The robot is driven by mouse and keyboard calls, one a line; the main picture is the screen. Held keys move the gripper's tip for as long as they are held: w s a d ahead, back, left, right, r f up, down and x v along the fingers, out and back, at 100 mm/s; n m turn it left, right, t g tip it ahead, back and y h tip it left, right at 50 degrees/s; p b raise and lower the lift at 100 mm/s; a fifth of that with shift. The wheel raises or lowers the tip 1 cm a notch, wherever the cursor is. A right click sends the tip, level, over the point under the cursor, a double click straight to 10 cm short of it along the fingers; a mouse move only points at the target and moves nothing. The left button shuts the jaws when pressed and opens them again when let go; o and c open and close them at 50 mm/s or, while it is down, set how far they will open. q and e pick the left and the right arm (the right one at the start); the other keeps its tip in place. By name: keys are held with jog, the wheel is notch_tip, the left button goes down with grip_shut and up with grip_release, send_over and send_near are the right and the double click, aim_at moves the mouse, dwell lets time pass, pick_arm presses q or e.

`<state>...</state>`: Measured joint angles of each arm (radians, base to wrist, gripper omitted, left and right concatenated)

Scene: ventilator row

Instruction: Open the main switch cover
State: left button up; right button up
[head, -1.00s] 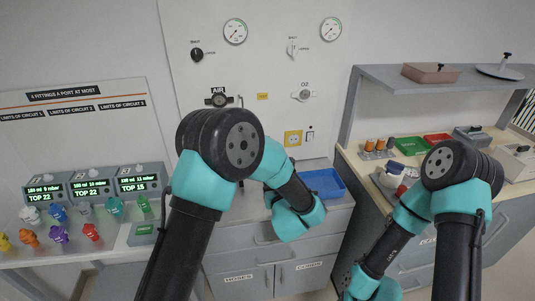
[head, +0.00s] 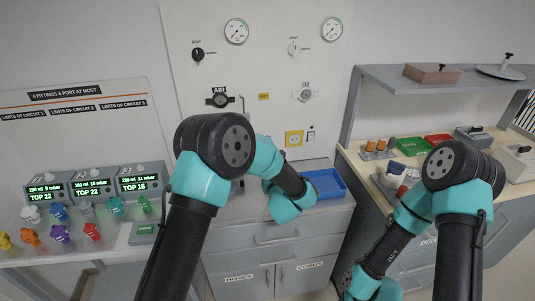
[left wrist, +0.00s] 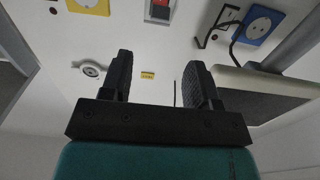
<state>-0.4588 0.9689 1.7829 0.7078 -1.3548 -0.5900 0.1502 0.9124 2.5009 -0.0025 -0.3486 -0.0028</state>
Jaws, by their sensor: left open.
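A red switch in a grey housing (left wrist: 160,11) is on the wall at the top edge of the left wrist view, partly cut off. I take it for the main switch; I cannot tell its cover's state. My left arm seems to hide it in the head view. My left gripper (left wrist: 160,72) is open and empty, its two dark fingers apart and pointing toward the wall, with the switch beyond the fingertips. The gripper is hidden in the head view. My right gripper is out of view; only the right arm shows.
A blue socket (left wrist: 259,25) and a grey panel (left wrist: 263,91) are on the right in the wrist view. A blue tray (head: 327,183) lies on the grey cabinet.

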pick_arm(q)
jog(key=x, duration=1)
jog(key=shift+w, duration=0.25)
jog(key=c, duration=0.9)
